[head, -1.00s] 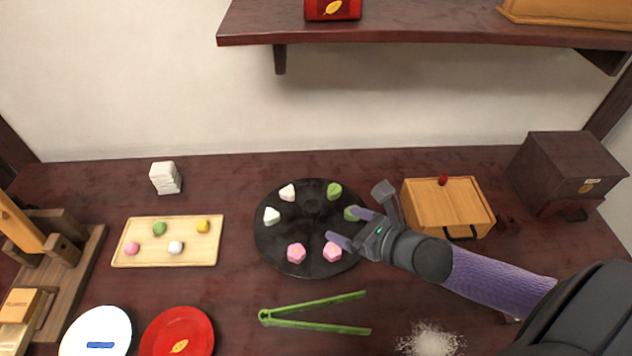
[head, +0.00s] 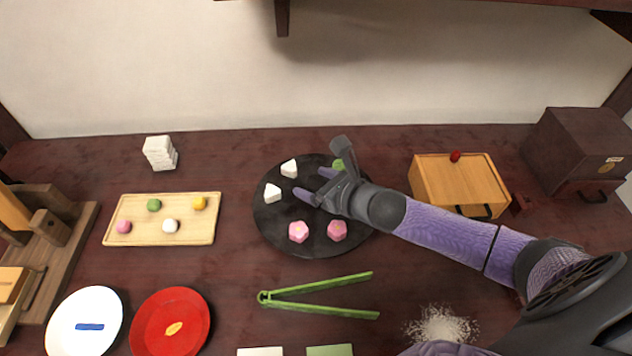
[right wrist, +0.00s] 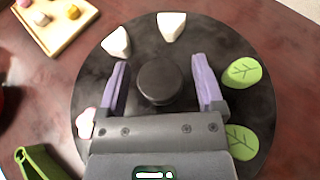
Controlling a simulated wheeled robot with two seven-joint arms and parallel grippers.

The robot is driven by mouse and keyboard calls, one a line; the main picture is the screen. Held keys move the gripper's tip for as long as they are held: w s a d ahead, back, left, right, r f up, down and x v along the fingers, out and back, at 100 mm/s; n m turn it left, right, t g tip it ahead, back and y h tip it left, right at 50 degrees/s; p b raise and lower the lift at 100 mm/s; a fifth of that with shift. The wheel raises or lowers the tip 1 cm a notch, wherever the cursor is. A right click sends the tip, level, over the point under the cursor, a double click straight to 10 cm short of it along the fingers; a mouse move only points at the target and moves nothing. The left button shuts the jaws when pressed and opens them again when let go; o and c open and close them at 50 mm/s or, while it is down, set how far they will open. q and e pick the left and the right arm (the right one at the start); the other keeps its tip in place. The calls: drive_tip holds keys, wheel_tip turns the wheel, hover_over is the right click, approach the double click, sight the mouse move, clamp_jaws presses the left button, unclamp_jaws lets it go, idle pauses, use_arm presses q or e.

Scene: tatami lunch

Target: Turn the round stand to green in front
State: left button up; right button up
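The round stand (head: 283,236) is a black disc on the table, with a dark central knob (right wrist: 159,80) seen in the right wrist view. White pieces (head: 272,193) sit at its left and back left, pink flower-shaped pieces (head: 298,232) at its front. Green leaf-marked pieces (right wrist: 242,72) are on its right side; in the head view one green piece (head: 338,165) shows at the back right and the other is hidden by my gripper. My right gripper (right wrist: 160,88) is open, its purple fingers on either side of the knob with gaps. My left gripper is not in view.
A wooden tray of coloured balls (head: 112,239) lies left of the stand. Green tongs (head: 318,308) lie in front of it. A wooden box (head: 459,181) stands to the right. White (head: 62,318) and red (head: 142,333) plates lie front left.

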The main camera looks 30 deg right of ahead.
clamp_jaws()
